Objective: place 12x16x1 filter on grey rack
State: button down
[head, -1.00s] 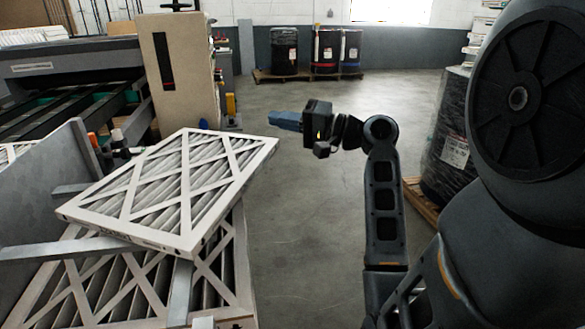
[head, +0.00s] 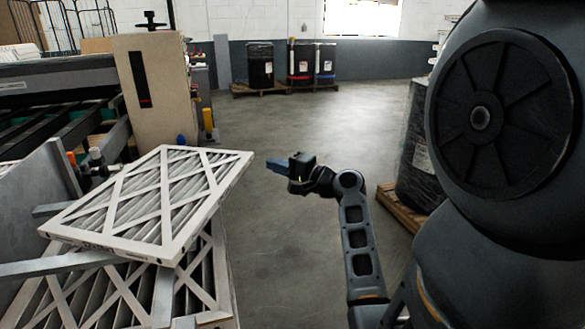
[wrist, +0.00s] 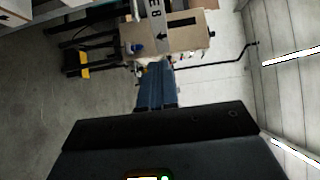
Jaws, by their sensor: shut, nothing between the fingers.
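A white-framed pleated filter (head: 155,196) lies on top at the left in the head view, slightly tilted and askew across the grey metal bars of the rack (head: 70,263). Its size label is too small to read. More filters (head: 205,275) sit beneath it, between the bars. My gripper (head: 270,164) is to the right of the top filter's far right corner, apart from it, over open floor. Its blue fingers are shut and empty; they also show in the wrist view (wrist: 152,78), pointing away from the filters.
A tan panel (head: 155,95) and a dark machine with rails (head: 55,115) stand behind the rack. Wrapped drums on pallets (head: 262,68) stand at the back wall. A wrapped drum (head: 422,165) stands at right. The floor between is clear.

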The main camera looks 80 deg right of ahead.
aim_at(248, 165)
jog(key=shift+w+a+r+p, duration=0.1)
jog(key=shift+w+a+p, duration=0.1)
jog(key=shift+w, duration=0.45)
jog(key=shift+w+a+p, duration=0.15)
jog(key=shift+w+a, duration=0.05)
jog(key=shift+w, duration=0.4)
jog(key=shift+w+a, duration=0.15)
jog(key=shift+w, duration=0.55)
jog(key=shift+w+a, duration=0.25)
jog(key=shift+w, duration=0.55)
jog(key=shift+s, duration=0.1)
